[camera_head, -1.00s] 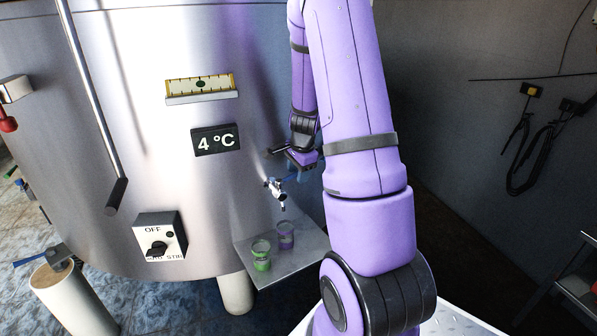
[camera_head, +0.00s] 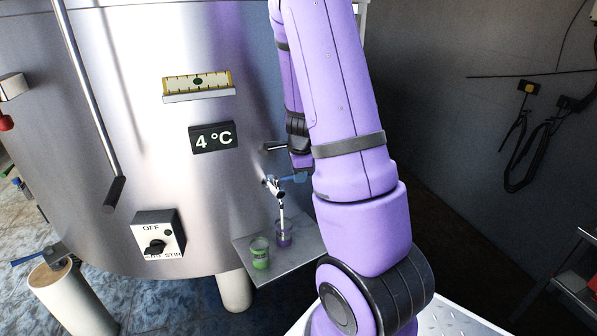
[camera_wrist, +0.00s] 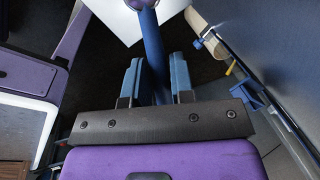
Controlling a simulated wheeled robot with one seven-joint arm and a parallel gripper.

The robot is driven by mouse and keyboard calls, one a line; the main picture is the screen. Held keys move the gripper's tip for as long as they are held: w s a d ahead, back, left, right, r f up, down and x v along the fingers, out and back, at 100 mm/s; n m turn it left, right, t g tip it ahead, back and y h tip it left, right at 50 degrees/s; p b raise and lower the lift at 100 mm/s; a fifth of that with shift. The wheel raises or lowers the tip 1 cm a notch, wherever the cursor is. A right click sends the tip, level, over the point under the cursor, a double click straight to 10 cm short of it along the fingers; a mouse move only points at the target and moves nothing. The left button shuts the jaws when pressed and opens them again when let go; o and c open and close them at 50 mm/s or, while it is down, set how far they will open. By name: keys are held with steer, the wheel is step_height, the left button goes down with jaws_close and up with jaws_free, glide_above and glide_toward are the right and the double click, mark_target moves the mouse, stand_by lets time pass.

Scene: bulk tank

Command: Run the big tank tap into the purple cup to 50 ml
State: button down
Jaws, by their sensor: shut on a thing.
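The big tank tap (camera_head: 272,187) sticks out of the steel tank above a small shelf. Its blue lever (camera_head: 292,178) points right. A thin white stream (camera_head: 281,214) runs from the spout down into the purple cup (camera_head: 284,239), which stands upright on the shelf under it. The cup's level is too small to read. My gripper (camera_wrist: 155,75) is shut on the lever, which shows as a blue bar (camera_wrist: 153,42) between the fingers in the wrist view. In the head view the fingers are mostly hidden by my arm.
A green cup (camera_head: 260,256) stands on the shelf (camera_head: 290,262), front left of the purple cup. A stirrer switch box (camera_head: 158,236), a 4 °C display (camera_head: 213,137) and a gauge (camera_head: 198,85) are on the tank.

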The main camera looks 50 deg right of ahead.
stand_by(0.3)
steer(key=c, duration=1)
jaws_free()
steer(key=shift+o, duration=0.2)
steer(key=shift+r, duration=0.15)
step_height(320, 180, up, 10)
steer(key=s+a, duration=0.1)
steer(key=shift+s+a+r, duration=0.2)
steer(key=shift+s, duration=0.15)
